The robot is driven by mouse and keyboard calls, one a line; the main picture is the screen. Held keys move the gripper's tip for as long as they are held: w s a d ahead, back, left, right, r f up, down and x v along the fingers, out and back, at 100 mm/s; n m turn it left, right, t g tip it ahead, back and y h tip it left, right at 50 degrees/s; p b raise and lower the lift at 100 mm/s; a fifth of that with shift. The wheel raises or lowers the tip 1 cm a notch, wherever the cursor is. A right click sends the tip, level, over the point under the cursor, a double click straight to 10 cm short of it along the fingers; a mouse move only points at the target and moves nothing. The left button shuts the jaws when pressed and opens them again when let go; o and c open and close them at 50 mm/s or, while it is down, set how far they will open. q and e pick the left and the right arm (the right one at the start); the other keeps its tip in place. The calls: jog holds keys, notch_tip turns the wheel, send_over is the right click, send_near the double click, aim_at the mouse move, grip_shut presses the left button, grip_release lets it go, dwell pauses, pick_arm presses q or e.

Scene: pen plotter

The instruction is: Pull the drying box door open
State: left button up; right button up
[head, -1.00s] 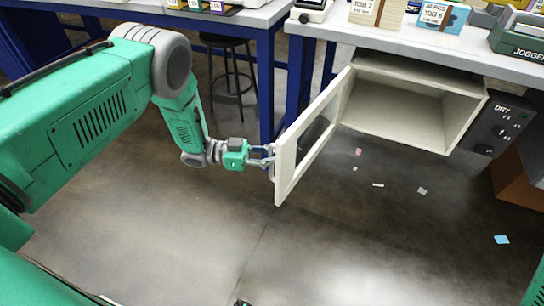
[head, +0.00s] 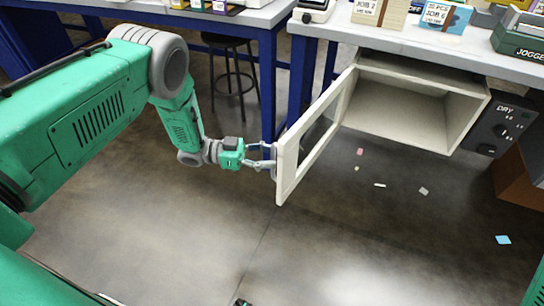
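The drying box (head: 400,118) hangs under the bench at the right, its front open and the inside empty. Its pale door (head: 288,172), with a window in it, is swung far out to the left, hinged at the box's left side. My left gripper (head: 267,158) is at the outer face of the door, near its free edge. Its two fingers stand apart with a gap between them, their tips at or very near the door's handle. The handle is mostly hidden by the fingers.
A dark panel marked DRY (head: 501,124) is right of the box. The grey bench top (head: 400,38) above carries boxes and cards. A stool (head: 230,75) stands behind my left arm.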

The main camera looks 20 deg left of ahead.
pick_arm(q)
jog(key=v, duration=1.1)
jog(key=shift+a, duration=0.2)
jog(key=shift+f, duration=0.1)
